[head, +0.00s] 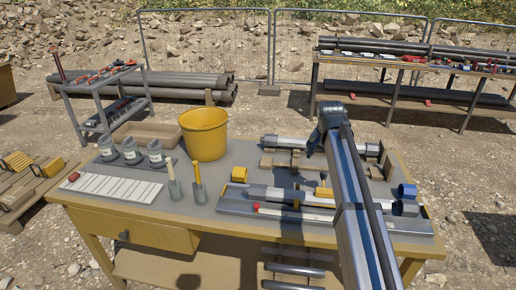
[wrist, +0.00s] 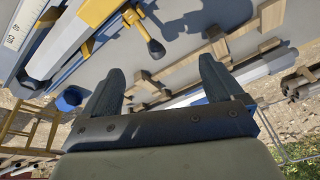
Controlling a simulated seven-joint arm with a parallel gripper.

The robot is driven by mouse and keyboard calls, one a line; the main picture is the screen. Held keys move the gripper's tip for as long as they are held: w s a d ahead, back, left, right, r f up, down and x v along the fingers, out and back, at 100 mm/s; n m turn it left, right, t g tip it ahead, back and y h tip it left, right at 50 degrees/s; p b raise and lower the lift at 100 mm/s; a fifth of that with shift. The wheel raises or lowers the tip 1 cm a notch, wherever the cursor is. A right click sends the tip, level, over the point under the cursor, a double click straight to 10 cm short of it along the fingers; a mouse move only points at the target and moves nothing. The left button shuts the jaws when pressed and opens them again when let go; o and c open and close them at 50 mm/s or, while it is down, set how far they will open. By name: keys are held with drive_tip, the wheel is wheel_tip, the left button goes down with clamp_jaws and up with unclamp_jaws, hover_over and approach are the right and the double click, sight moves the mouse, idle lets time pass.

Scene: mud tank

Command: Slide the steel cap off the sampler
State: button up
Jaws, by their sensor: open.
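A second steel tube (head: 285,193) lies nearer, with yellow fittings, in a long grey tray (head: 270,219). I cannot tell which end piece is the steel cap. In the wrist view my gripper (wrist: 160,76) is open and empty, above the back tube (wrist: 252,70) and cradles. Its fingers cover part of that tube. In the head view my arm hides the middle of the back tube.
A yellow bucket (head: 204,134), several grey jars (head: 131,150) and a white segmented strip (head: 115,187) occupy the table's left. Two upright tools (head: 198,182) stand in front of the bucket. A yellow clamp with a knob (wrist: 156,49) stands beside the fingers.

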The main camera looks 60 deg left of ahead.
sight(257, 186)
drive_tip(key=s+a+r+n, duration=0.1)
drive_tip(key=s+a+r, duration=0.1)
drive_tip(key=s, duration=0.4)
drive_tip(key=s+a+r+n+g+h, duration=0.1)
drive_tip(key=s+a+r+n, duration=0.1)
drive_tip(key=s+a, duration=0.3)
drive_tip(key=s+a+r+n+g+h, duration=0.1)
drive_tip(key=s+a+n, duration=0.1)
drive_tip(key=s, duration=0.7)
drive_tip(key=shift+a+r, duration=0.4)
drive_tip(key=shift+a, duration=0.3)
drive_tip(key=shift+f, duration=0.1)
drive_tip(key=shift+g, duration=0.3)
wheel_tip(257, 186, down, 14)
drive_tip(key=shift+w+r, duration=0.1)
drive_tip(key=shift+r, duration=0.05)
drive_tip(key=c, duration=1.5)
drive_tip(key=shift+s+a, duration=2)
drive_tip(key=shift+s, duration=0.05)
